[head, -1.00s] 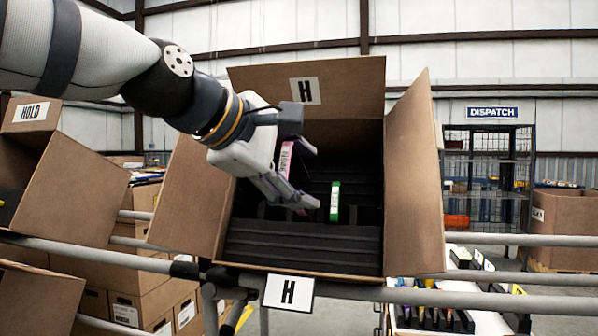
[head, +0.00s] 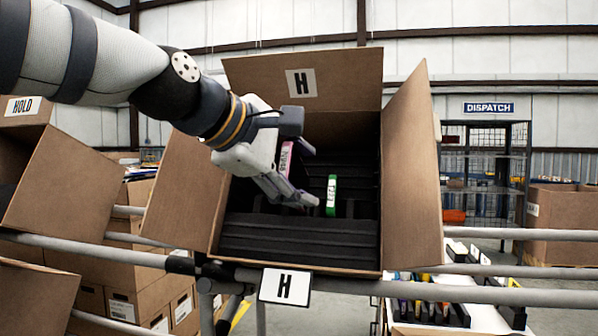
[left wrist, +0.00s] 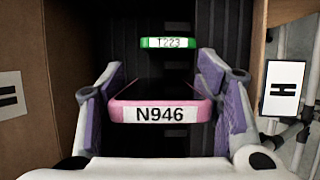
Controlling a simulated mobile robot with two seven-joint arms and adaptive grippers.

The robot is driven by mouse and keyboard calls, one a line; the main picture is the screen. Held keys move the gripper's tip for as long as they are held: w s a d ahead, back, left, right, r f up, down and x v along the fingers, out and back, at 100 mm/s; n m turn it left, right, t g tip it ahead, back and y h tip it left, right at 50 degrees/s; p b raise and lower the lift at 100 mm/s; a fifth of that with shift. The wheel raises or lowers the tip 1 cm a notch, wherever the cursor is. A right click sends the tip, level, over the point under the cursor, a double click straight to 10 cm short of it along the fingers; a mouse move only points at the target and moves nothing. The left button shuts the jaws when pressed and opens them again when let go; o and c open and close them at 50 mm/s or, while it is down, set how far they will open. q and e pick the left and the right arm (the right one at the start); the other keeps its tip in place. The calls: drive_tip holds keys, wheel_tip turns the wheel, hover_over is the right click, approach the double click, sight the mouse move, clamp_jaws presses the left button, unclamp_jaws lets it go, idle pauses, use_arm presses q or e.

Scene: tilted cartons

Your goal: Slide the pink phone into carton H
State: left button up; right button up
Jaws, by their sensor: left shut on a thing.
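The pink phone, labelled N946, shows its pink edge (left wrist: 160,112) in the left wrist view; in the head view it is a pink strip (head: 285,157) partly hidden by the fingers. My left gripper (head: 300,175) is shut on it, with the purple finger pads on either side in the left wrist view. The gripper is at the open mouth of carton H (head: 412,170), which is tilted with its flaps spread. Carton H has a dark ribbed, slotted insert (head: 300,240). How far the phone's far end reaches into a slot is hidden. My right gripper is not in view.
A green-edged phone (head: 331,195), labelled T223, stands in carton H, right of my left gripper in the head view. A carton marked HOLD (head: 75,185) is at left. Rails (head: 480,293) run in front. A bin of several items (head: 440,312) is at lower right.

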sight(300, 184)
use_arm(q)
drive_tip(key=shift+w+d+f, duration=0.2)
drive_tip(key=shift+w+f, duration=0.1)
drive_tip(key=shift+w, duration=0.3)
drive_tip(key=shift+w+d+f, duration=0.15)
drive_tip(key=shift+w+f, duration=0.15)
drive_tip(key=shift+w, duration=0.25)
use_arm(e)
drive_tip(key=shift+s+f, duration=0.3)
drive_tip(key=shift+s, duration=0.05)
use_arm(q)
drive_tip(key=shift+w+d+f+b, duration=0.3)
drive_tip(key=shift+w+f+b, duration=0.15)
drive_tip(key=shift+w+f, duration=0.35)
drive_tip(key=shift+w, duration=0.25)
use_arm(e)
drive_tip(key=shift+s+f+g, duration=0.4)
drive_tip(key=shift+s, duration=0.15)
